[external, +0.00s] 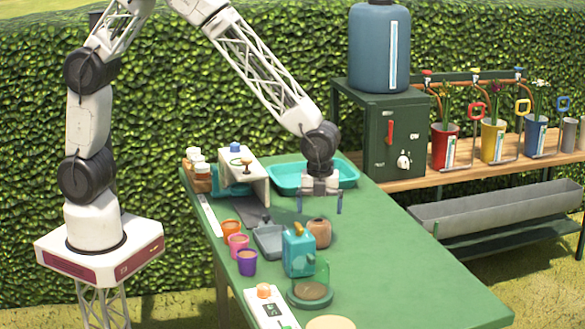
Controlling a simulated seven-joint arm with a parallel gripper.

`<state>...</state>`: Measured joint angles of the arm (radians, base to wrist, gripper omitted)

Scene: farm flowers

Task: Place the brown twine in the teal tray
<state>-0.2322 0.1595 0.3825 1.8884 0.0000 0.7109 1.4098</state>
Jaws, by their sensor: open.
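The brown twine (319,234) appears to be the small rounded tan-brown object on the green table, just right of a teal watering can. The teal tray (285,181) lies at the back of the table, and its middle is partly hidden by my arm's end. My gripper (323,207) points down in front of the tray, with its two fingers apart and nothing visible between them. It is above the brown twine in the picture and does not appear to touch it. Its exact height over the table is hard to tell.
The teal can (299,252) and a grey dustpan-like tray (269,241) stand left of the twine. Orange, pink and purple pots (247,262) line the left side. A white stand (243,178) is at the back left. The table's right side (410,265) is clear.

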